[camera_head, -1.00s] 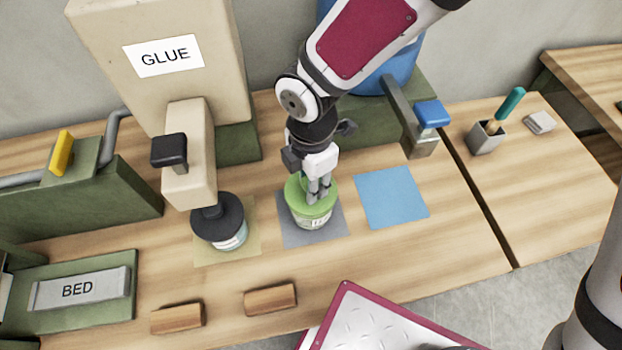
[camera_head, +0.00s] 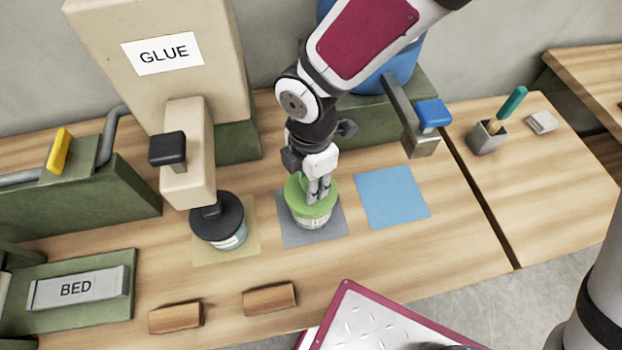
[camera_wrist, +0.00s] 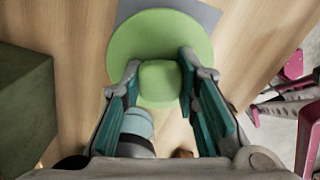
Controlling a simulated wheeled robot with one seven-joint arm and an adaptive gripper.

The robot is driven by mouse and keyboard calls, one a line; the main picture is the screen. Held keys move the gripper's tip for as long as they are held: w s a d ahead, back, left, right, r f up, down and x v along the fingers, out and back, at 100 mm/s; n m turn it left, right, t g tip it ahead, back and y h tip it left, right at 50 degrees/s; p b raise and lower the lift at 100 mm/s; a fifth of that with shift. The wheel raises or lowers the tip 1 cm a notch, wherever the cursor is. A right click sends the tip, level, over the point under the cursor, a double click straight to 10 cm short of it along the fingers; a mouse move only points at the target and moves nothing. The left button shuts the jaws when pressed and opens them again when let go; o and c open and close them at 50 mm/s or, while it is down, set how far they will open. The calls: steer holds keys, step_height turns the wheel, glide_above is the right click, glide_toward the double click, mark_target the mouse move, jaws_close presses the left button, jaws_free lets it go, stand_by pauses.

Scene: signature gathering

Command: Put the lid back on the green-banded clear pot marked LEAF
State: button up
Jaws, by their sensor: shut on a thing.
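The clear pot (camera_head: 318,222) with a green band stands on a grey mat (camera_head: 293,237); its label is too small to read in full. A green lid (camera_head: 301,207) lies over its mouth and looks level, though I cannot tell whether it is fully seated. My gripper (camera_head: 319,192) points down and is shut on the lid's raised knob. In the wrist view my gripper (camera_wrist: 160,80) has its fingers on both sides of the square green knob, and the round lid (camera_wrist: 150,35) spreads out around it. The lid hides most of the pot there.
A dark-lidded pot (camera_head: 218,222) stands on a tan mat to the left, beneath the beige GLUE dispenser (camera_head: 189,150). A blue mat (camera_head: 392,197) lies bare to the right. A blue-tipped spout (camera_head: 431,115) stands behind it. Two wooden blocks (camera_head: 270,299) lie in front.

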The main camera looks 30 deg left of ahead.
stand_by(0.3)
steer(key=o, duration=1.5)
steer(key=shift+r+p, duration=1.7)
steer(key=shift+r, duration=1.8)
jaws_close()
steer(key=shift+f, duration=0.35)
steer(key=shift+f+b, duration=0.35)
